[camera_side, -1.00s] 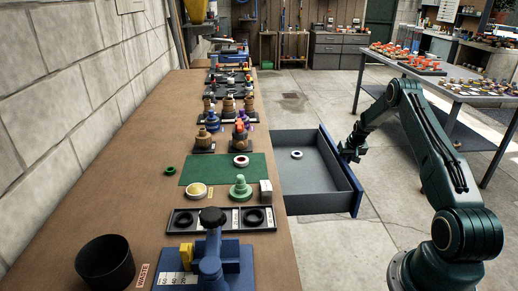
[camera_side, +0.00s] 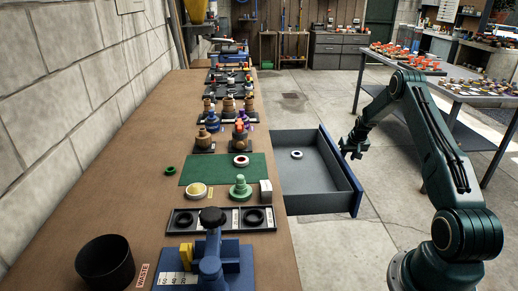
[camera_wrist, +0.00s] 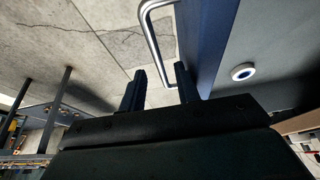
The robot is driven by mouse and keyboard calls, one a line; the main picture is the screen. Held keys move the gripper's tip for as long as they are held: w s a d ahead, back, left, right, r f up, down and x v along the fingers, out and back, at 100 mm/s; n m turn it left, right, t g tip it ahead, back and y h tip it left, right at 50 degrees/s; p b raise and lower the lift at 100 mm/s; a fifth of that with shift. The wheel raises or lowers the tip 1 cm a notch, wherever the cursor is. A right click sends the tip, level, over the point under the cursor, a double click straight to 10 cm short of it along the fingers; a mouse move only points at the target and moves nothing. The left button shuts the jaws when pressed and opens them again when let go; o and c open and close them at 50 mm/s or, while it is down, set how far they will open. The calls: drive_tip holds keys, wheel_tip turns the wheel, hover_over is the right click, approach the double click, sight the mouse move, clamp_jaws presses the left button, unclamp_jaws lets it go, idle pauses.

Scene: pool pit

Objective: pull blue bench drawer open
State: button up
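The blue bench drawer (camera_side: 358,196) stands pulled out from the right side of the bench, its grey interior exposed and its blue front facing right. Its silver bar handle (camera_wrist: 152,40) shows in the wrist view along the blue front (camera_wrist: 207,40). My gripper (camera_side: 352,153) is just outside the drawer front in the side view. In the wrist view my gripper (camera_wrist: 160,85) has its two fingers spread apart, with the near end of the handle showing between them. The fingers do not close on the bar. A white ring with a dark centre (camera_side: 297,154) lies inside the drawer.
The brown bench (camera_side: 110,190) holds a green mat (camera_side: 215,176), a black tray (camera_side: 173,222), a blue fixture (camera_side: 232,262) and a black bin (camera_side: 105,263). A grey table (camera_side: 455,90) with parts stands at right. Open concrete floor lies between the drawer and that table.

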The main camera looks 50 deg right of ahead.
drive_tip(key=v, duration=1.1)
drive_tip(key=shift+r, duration=0.15)
drive_tip(key=shift+a, duration=0.1)
drive_tip(key=a+r+n+t+y, duration=0.1)
drive_tip(key=a+r+n, duration=0.1)
drive_tip(key=a+r, duration=1.05)
drive_tip(key=a+r+n, duration=0.2)
drive_tip(key=a+r, duration=0.7)
drive_tip(key=a, duration=0.6)
drive_tip(key=s+a+r+n+t, duration=0.1)
drive_tip(key=s+a+r, duration=0.1)
drive_tip(key=s+a, duration=0.3)
drive_tip(key=s+a+r+n, duration=0.1)
drive_tip(key=s+a+r, duration=0.1)
drive_tip(key=a, duration=0.5)
drive_tip(key=s+a+f+n+y, duration=0.2)
drive_tip(key=s+a, duration=0.5)
drive_tip(key=s, duration=0.5)
drive_tip(key=shift+s+a+n, duration=0.3)
drive_tip(key=shift+a+n, duration=0.05)
drive_tip(key=shift+n, duration=0.15)
